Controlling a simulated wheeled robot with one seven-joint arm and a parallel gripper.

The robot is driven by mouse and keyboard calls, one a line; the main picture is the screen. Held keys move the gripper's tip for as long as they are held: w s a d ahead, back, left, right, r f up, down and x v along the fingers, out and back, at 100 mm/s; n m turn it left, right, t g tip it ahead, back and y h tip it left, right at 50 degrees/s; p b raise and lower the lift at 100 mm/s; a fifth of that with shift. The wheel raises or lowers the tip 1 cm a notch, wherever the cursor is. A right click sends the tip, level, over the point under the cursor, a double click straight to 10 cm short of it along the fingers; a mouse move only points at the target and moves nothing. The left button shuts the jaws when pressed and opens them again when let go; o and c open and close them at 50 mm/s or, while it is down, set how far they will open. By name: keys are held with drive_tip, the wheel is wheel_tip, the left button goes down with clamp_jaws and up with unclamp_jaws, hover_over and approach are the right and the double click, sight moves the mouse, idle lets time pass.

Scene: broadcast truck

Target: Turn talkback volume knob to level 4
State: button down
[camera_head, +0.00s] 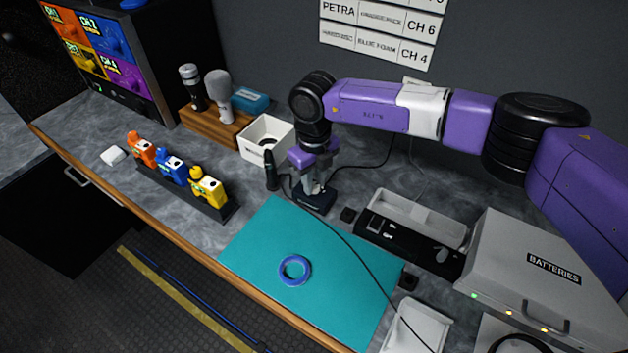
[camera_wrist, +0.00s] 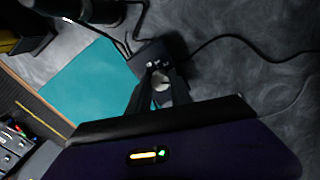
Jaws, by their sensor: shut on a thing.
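The talkback box is a small dark box (camera_head: 316,203) on the grey counter, at the back edge of the teal mat. In the wrist view the box (camera_wrist: 148,54) carries small light marks on its top and a pale round knob (camera_wrist: 161,83). My gripper (camera_head: 313,188) points down at the box from above. In the wrist view my gripper (camera_wrist: 160,84) has its two dark fingers on either side of the knob, shut on it. The fingers hide part of the knob, and I cannot read its level.
The teal mat (camera_head: 305,253) holds a blue ring (camera_head: 295,270). A dark gooseneck microphone (camera_head: 270,170) and a white bin (camera_head: 266,139) stand left of the box. A black cable crosses the mat. A long black unit (camera_head: 408,242) and a grey batteries case (camera_head: 540,270) stand to the right.

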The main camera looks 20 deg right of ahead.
sight(314, 185)
drive_tip(key=c, duration=1.2)
unclamp_jaws()
drive_tip(key=shift+o, duration=0.2)
drive_tip(key=shift+r+b, duration=0.75)
drive_tip(key=shift+r, duration=3.2)
